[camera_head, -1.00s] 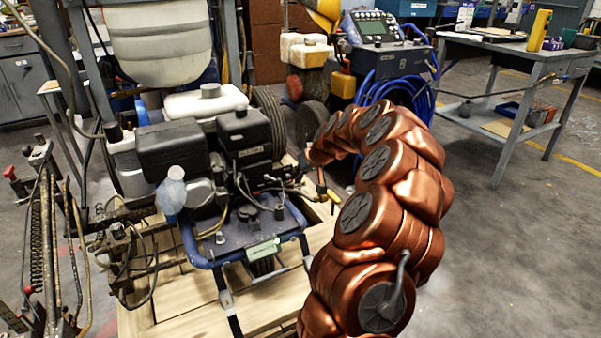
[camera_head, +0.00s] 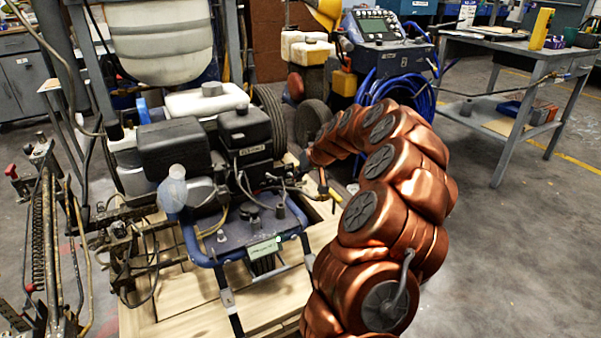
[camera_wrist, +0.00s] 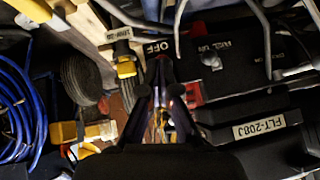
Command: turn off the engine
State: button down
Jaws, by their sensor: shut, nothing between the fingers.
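The line striper's engine (camera_head: 242,140) is a dark block with a label, on a blue frame over a wooden pallet. In the wrist view, its black panel (camera_wrist: 232,45) carries white lettering, with "OFF" readable near the fingertips. A red part (camera_wrist: 193,95) shows just right of the fingers; I cannot tell whether it is a switch. My gripper (camera_wrist: 160,62) is shut and empty, its tips close to the "OFF" lettering. Whether they touch anything is unclear. In the head view, my gripper is small and partly lost among the engine's right-side parts.
A yellow-handled valve (camera_wrist: 125,66) sits left of the fingers. Hoses and metal rods run close around them. Blue coiled hose (camera_head: 398,97) and a grey workbench (camera_head: 515,47) stand beyond my arm. The floor at right is clear.

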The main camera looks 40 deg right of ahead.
jog(key=shift+s+a+f, duration=0.1)
jog(key=shift+s+f, duration=0.15)
jog(key=shift+f, duration=0.2)
dwell(0.5)
jog(key=shift+s+f+p, duration=0.1)
jog(key=shift+f+p, duration=0.2)
jog(key=shift+p, duration=0.1)
jog(key=shift+s+f+p, duration=0.2)
jog(key=shift+f+p, duration=0.1)
jog(key=shift+f, duration=0.45)
jog(key=shift+r, duration=0.15)
jog(key=shift+r+p, duration=0.3)
jog(key=shift+r, duration=0.4)
